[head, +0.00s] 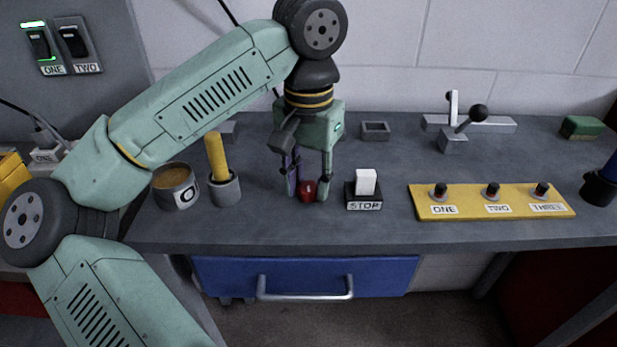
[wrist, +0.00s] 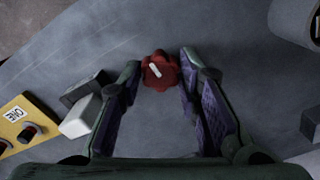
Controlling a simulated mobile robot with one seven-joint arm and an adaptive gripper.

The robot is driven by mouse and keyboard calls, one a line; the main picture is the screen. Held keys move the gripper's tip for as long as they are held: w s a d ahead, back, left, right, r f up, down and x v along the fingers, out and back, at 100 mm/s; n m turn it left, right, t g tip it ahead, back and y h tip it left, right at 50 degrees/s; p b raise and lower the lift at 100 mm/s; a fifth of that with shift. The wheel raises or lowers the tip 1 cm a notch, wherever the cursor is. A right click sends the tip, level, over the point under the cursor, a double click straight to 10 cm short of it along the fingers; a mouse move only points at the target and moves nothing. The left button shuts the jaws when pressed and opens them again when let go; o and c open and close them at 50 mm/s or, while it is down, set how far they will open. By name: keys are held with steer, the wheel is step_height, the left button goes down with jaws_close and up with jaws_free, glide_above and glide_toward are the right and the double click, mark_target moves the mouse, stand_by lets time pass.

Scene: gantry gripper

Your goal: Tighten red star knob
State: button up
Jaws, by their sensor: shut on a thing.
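The red star knob (head: 307,191) sits on the grey bench top, left of the STOP switch. In the wrist view the red star knob (wrist: 159,72) shows its lobed rim and a white pointer line running diagonally across its top. My gripper (head: 308,196) points straight down over it, with a fingertip on each side. In the wrist view my gripper (wrist: 160,68) has its two purple-padded fingers closed around the knob's sides. The knob's base and stem are hidden.
The white STOP switch (head: 365,183) stands close to the right of my gripper. A yellow panel (head: 470,209) with several small knobs lies farther right. A grey cup (head: 225,190) with a yellow handle and a mug (head: 176,187) stand to the left.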

mark_target(308, 185)
steer(key=shift+w+r+m, duration=0.1)
steer(key=shift+m, duration=0.4)
steer(key=o, duration=1.1)
steer(key=shift+o, duration=0.2)
step_height(308, 185, up, 12)
stand_by(0.3)
